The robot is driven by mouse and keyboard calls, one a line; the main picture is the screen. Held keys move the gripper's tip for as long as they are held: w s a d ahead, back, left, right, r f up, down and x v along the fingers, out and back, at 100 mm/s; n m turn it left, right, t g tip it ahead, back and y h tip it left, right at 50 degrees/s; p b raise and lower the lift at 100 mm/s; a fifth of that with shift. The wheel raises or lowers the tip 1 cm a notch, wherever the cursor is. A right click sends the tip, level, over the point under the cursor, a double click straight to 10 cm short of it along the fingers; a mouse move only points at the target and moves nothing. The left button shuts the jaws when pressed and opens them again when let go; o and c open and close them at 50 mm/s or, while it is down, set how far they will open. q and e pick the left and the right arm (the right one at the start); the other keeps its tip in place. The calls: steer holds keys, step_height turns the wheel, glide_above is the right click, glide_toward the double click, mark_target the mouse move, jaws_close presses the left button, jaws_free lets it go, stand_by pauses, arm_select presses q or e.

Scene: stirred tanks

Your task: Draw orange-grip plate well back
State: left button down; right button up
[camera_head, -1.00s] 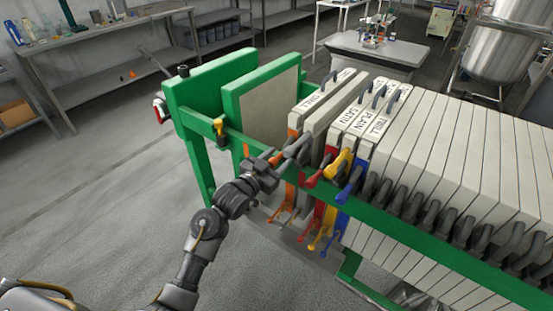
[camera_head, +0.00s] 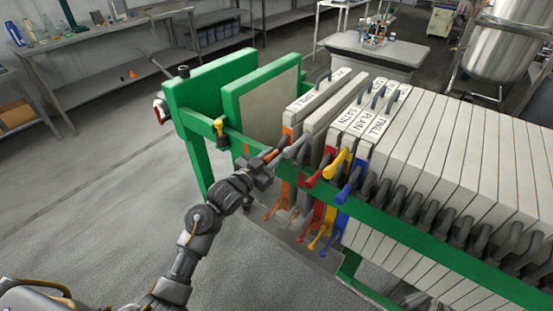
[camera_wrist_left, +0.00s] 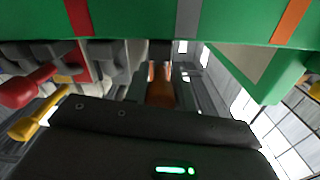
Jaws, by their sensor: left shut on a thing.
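The orange-grip plate (camera_head: 304,112) is a pale upright plate with a lettered top edge. It hangs in the green press frame (camera_head: 400,222), left of the other plates. Its orange handle (camera_head: 270,156) sticks out on the near side over the green rail. My left gripper (camera_head: 264,166) is shut on this handle, just outside the rail. In the left wrist view the orange handle (camera_wrist_left: 160,92) shows between the fingers. An open gap separates the plate from the pale-faced green end plate (camera_head: 268,105) on the left. My right gripper is not in view.
Right of it stand a grey-handled plate, then plates with red (camera_head: 320,174), yellow (camera_head: 337,164) and blue (camera_head: 349,186) handles, then a tight pale stack (camera_head: 470,160). A yellow-and-black fitting (camera_head: 221,133) sits on the rail at left. Grey floor lies in front.

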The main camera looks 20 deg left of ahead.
arm_select(q)
steer(key=w+a, duration=0.5)
steer(key=a, duration=0.8)
steer(key=shift+w+a+r, duration=0.15)
steer(key=shift+a, duration=0.05)
steer(key=c, duration=1.2)
jaws_free()
steer(key=shift+d, duration=0.1)
steer(key=shift+o, duration=0.2)
steer(key=b+v, duration=0.1)
steer(key=v, duration=1)
steer(key=shift+d, duration=0.1)
